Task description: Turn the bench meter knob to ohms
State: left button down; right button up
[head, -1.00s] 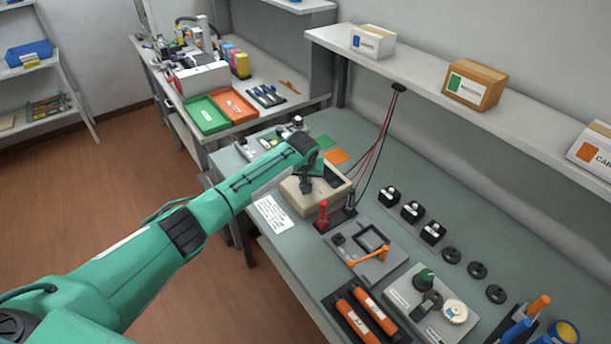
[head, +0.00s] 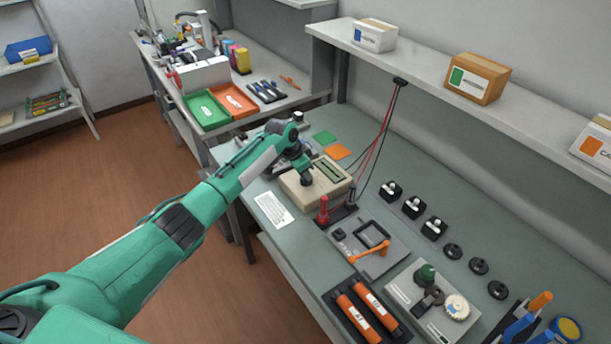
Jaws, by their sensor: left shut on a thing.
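The bench meter (head: 318,196) is a beige box on the grey-green bench, with a dark greenish display (head: 331,169) on its top. My left arm reaches in from the left, and my left gripper (head: 306,179) is at the left part of the meter's top face. It is shut on the meter's knob, which the gripper mostly hides. I cannot read the knob's pointer or its markings. My right gripper is not in view.
Red and black probes (head: 323,210) stand just in front of the meter, with cables hanging behind. A white printed card (head: 273,209) lies to its left. Green and orange squares (head: 338,152) lie behind it. A grey fixture with an orange handle (head: 369,253) is nearer.

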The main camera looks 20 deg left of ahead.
pick_arm(q)
jog(key=shift+w+f+m+g+b, duration=0.1)
jog(key=shift+f+m+g+b, duration=0.15)
jog(key=shift+m+b, duration=0.55)
jog(key=m+g+b, duration=0.1)
jog(key=m+b, duration=0.2)
jog(key=m+g+h+b, duration=0.1)
jog(key=m+g+b, duration=0.1)
jog(key=m+b, duration=0.2)
jog(key=shift+r+m, duration=0.1)
jog(key=shift+m, duration=0.2)
jog(key=shift+m+b, duration=0.3)
jog(key=shift+b, duration=0.05)
jog(key=shift+r+m+g+b, duration=0.15)
jog(key=shift+m+g+b, duration=0.1)
jog(key=shift+m+b, duration=0.3)
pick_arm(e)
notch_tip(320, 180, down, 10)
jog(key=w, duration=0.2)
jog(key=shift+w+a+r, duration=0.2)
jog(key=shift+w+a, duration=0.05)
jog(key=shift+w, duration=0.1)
pick_arm(q)
jog(key=c, duration=1.5)
grip_release()
